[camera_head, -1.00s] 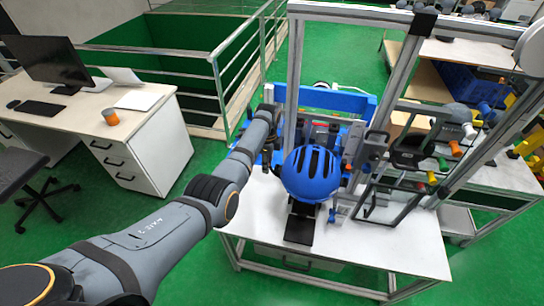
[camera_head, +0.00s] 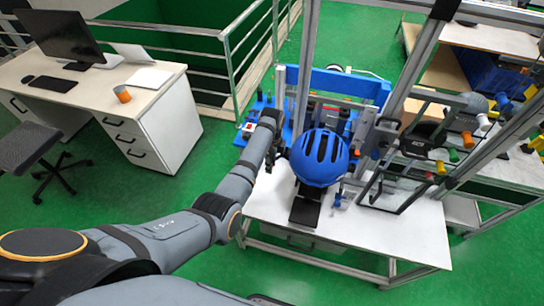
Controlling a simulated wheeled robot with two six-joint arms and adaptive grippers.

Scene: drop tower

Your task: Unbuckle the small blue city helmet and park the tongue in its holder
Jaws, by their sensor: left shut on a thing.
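The blue vented helmet (camera_head: 319,158) sits upright on a stand whose black base plate (camera_head: 305,207) rests on the white table (camera_head: 375,235). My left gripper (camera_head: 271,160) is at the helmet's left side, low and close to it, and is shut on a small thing. The thing between its fingers is too small and dark to make out. The buckle, its tongue and the tongue holder cannot be told apart in this view. My right gripper is not in view.
Metal uprights (camera_head: 304,75) of the tower frame rise behind the helmet. A blue fixture (camera_head: 345,85) stands behind it. A dark-framed panel (camera_head: 410,165) stands to the right. The table's front right is clear. A desk (camera_head: 165,85) stands at the left.

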